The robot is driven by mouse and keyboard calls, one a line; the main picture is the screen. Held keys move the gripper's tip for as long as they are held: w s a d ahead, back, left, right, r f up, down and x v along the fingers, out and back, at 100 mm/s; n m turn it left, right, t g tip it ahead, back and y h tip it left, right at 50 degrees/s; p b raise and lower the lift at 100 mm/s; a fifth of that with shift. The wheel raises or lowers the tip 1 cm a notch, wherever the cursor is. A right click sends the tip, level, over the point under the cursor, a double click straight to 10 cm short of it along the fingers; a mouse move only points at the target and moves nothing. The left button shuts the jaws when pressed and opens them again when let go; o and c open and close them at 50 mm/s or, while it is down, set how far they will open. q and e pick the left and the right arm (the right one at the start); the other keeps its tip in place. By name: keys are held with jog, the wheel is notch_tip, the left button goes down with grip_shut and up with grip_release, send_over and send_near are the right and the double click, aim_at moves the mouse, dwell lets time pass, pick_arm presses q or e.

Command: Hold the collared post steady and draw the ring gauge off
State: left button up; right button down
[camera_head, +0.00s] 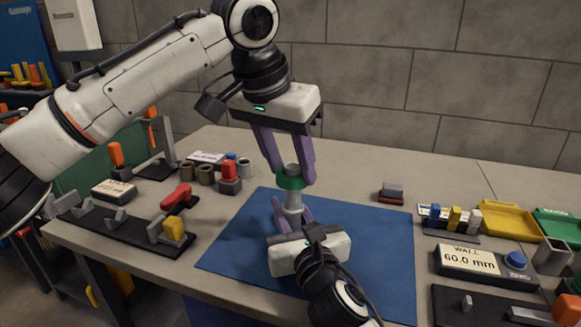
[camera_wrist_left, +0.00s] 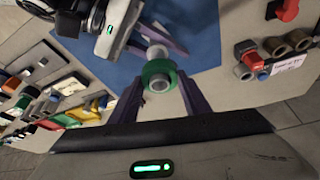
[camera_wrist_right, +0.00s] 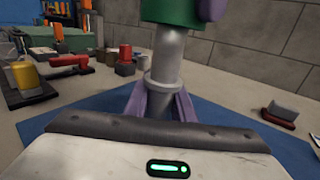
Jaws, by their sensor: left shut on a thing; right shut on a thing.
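The collared post (camera_head: 292,202) is a grey upright cylinder above the blue mat (camera_head: 240,240). Its collar (camera_wrist_right: 161,87) shows as a wider band in the right wrist view. The green ring gauge (camera_head: 290,183) is around the post near its top; the post's end shows through it in the left wrist view (camera_wrist_left: 158,66). My left gripper (camera_head: 289,180) comes from above, its purple fingers shut on the ring gauge from both sides. My right gripper (camera_head: 291,214) comes from the front, low down, shut on the post around or just below the collar. The post's foot is hidden behind my right gripper.
At left stand a dark fixture rail with a yellow block (camera_head: 173,229), a red clamp (camera_head: 176,196) and several brown and grey bushings (camera_head: 206,174). At right are a wall gauge display (camera_head: 470,262) and a yellow tray (camera_head: 507,221). The mat's right part is clear.

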pick_arm(q)
notch_tip(320, 180, up, 11)
pick_arm(e)
jog(key=shift+f, duration=0.1)
dwell(2.2)
jog(key=c, duration=1.4)
grip_release()
jog(key=shift+c, duration=0.2)
jog(key=shift+s, duration=0.1)
